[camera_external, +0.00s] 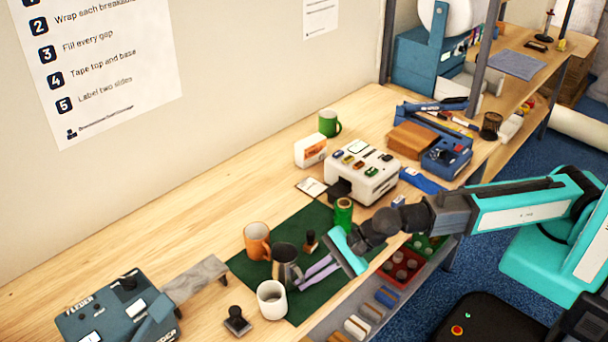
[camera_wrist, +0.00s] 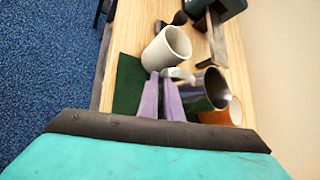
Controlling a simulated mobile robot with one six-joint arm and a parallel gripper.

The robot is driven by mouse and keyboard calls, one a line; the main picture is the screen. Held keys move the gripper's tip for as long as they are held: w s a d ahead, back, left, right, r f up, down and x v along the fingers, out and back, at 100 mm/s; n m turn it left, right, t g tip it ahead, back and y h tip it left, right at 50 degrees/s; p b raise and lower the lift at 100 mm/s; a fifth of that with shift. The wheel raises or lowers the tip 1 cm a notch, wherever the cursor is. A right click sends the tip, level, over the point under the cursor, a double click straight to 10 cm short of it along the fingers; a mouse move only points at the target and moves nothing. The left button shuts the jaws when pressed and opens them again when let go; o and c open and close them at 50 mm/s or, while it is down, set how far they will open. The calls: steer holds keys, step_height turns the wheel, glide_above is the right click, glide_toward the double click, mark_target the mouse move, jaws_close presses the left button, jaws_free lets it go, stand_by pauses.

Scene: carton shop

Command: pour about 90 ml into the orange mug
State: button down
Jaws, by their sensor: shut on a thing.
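The orange mug (camera_external: 257,241) stands upright at the left edge of the dark green mat (camera_external: 246,274); its inside cannot be seen well. It also shows in the wrist view (camera_wrist: 222,113), partly behind a metal pitcher (camera_wrist: 212,87). In the external view the pitcher (camera_external: 285,262) is close beside the orange mug, on its right and nearer side, and looks about upright. My gripper (camera_external: 300,281) has its purple fingers shut on the pitcher's handle; the fingertips also show in the wrist view (camera_wrist: 161,76). I cannot tell whether the pitcher touches the mat. Its contents are not clear.
A white mug (camera_external: 272,300) stands close in front of the pitcher. A small dark stamp (camera_external: 311,241) and a green can (camera_external: 343,213) stand behind my fingers. A grey stand (camera_external: 195,278) and a blue feeder box (camera_external: 118,310) are at left. The table behind the orange mug is clear.

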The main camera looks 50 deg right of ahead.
stand_by(0.4)
steer(key=w+d+r+m+g+y+p, duration=0.1)
steer(key=w+r+m+g+p, duration=0.3)
steer(key=w+r+g, duration=0.5)
step_height(320, 180, up, 3)
steer(key=shift+d+f+m+y, duration=0.15)
steer(key=shift+d+m+y, duration=0.15)
steer(key=shift+m, duration=0.3)
stand_by(0.4)
steer(key=shift+w+p, duration=0.15)
steer(key=shift+p, duration=0.15)
